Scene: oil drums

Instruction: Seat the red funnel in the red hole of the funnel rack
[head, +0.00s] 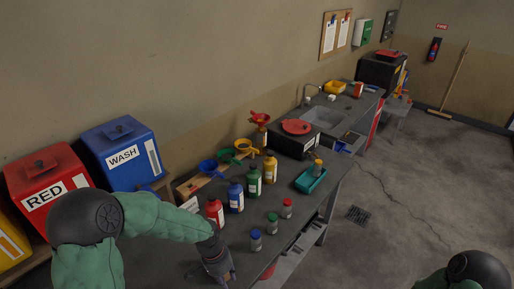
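The red funnel (260,117) is at the back of the bench against the wall, higher than the other funnels. What holds it up is too small to tell. The wooden funnel rack (188,188) runs along the wall side, with a blue funnel (208,166), a green funnel (228,157) and a yellow funnel (244,146) at it. I cannot make out the red hole. My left gripper (226,279) points down over the near end of the bench, apart from the rack and red funnel. Its fingers are small and partly cut off by the frame edge. My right gripper is out of view.
Red (214,211), blue (235,197), green (254,181) and yellow (270,167) bottles stand before the rack. Large bins (122,156) stand left.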

